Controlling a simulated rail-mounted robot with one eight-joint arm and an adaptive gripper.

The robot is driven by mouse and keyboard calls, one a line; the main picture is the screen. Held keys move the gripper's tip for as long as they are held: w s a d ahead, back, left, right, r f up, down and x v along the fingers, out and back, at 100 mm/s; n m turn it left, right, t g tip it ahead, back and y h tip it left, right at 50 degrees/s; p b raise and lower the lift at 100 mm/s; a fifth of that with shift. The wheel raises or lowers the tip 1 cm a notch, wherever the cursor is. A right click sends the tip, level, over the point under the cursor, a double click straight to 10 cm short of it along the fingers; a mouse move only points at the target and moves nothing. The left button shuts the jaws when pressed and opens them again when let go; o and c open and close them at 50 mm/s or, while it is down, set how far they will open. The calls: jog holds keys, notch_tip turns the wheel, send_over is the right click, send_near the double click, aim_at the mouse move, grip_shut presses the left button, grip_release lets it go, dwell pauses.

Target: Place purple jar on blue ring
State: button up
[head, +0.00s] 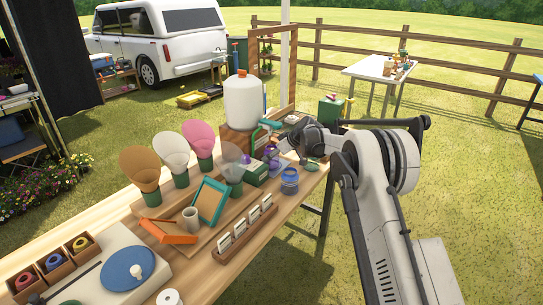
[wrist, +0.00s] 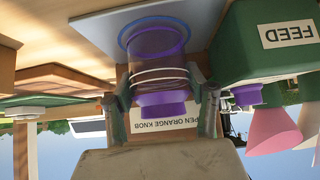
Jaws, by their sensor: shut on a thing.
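In the wrist view, which appears upside down, my gripper (wrist: 160,94) is shut on a translucent purple jar (wrist: 160,68) with white bands. The jar's far end overlaps a blue ring (wrist: 123,34) on a grey-blue board (wrist: 85,30). I cannot tell whether the jar touches the board. A second purple piece (wrist: 246,95) stands to the right of the jar. In the head view, my gripper (head: 284,150) is over the table's far right part, next to purple items (head: 271,152). The ring is not clear there.
A green FEED box (wrist: 288,38) is close beside the jar. In the head view, a blue jar (head: 289,181) stands in front of my gripper, and a large white jug (head: 243,102) stands behind it. Paper cones (head: 170,155) and a teal frame (head: 211,201) are to the left.

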jog(key=o, duration=1.5)
jog(key=shift+c, duration=0.2)
jog(key=shift+r, duration=0.15)
jog(key=s+d+r+m+h, duration=0.1)
jog(key=s+d+r, duration=0.55)
jog(key=r, duration=0.35)
jog(key=s+d+r+m+h, duration=0.1)
jog(key=s+d+r+m, duration=0.1)
jog(key=s+d+r, duration=0.55)
jog(key=s+d+r+m+t+h, duration=0.15)
jog(key=s+r, duration=0.25)
jog(key=s, duration=0.4)
jog(key=s+d+r+m, duration=0.25)
jog(key=s+r, duration=0.25)
jog(key=s, duration=0.3)
jog(key=s+d+f+m+h, duration=0.1)
jog(key=s+d+f, duration=0.1)
jog(key=s, duration=0.8)
jog(key=s+d+f+m+h, duration=0.2)
jog(key=s+d, duration=0.3)
jog(key=s, duration=0.6)
jog(key=s+d+f+m+t+h, duration=0.1)
jog(key=s+d+f+m, duration=0.1)
jog(key=s, duration=0.8)
notch_tip(320, 180, down, 2)
jog(key=shift+s+d+f+p, duration=0.15)
jog(key=shift+d+p, duration=0.15)
jog(key=shift+d, duration=0.35)
